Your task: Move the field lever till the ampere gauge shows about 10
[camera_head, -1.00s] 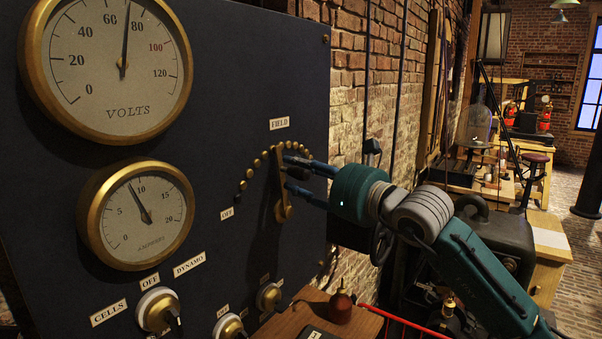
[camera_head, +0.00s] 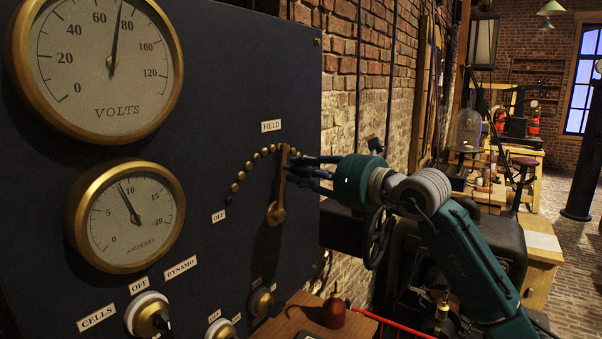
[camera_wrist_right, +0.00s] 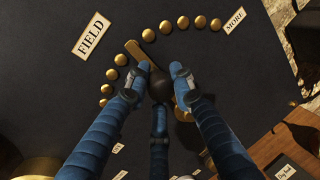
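The field lever (camera_head: 279,190) is a brass arm on the dark panel, tilted slightly right of upright along an arc of brass studs. My right gripper (camera_head: 296,172) is at its upper part. In the right wrist view, the lever tip (camera_wrist_right: 134,49) shows past the fingers, and the blue fingers of the gripper (camera_wrist_right: 159,82) close around its dark round knob (camera_wrist_right: 160,88). The ampere gauge (camera_head: 140,213) has its needle a little short of 10. The volts gauge (camera_head: 122,75) reads between 60 and 80. My left gripper is not in view.
Brass-and-white switches (camera_head: 149,315) sit low on the panel (camera_head: 230,80). A wooden ledge (camera_head: 291,322) with a dark red oil can (camera_head: 334,312) stands below the lever. A dark machine with a handwheel (camera_head: 377,240) is behind my right arm. The FIELD label (camera_head: 271,126) is above the lever.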

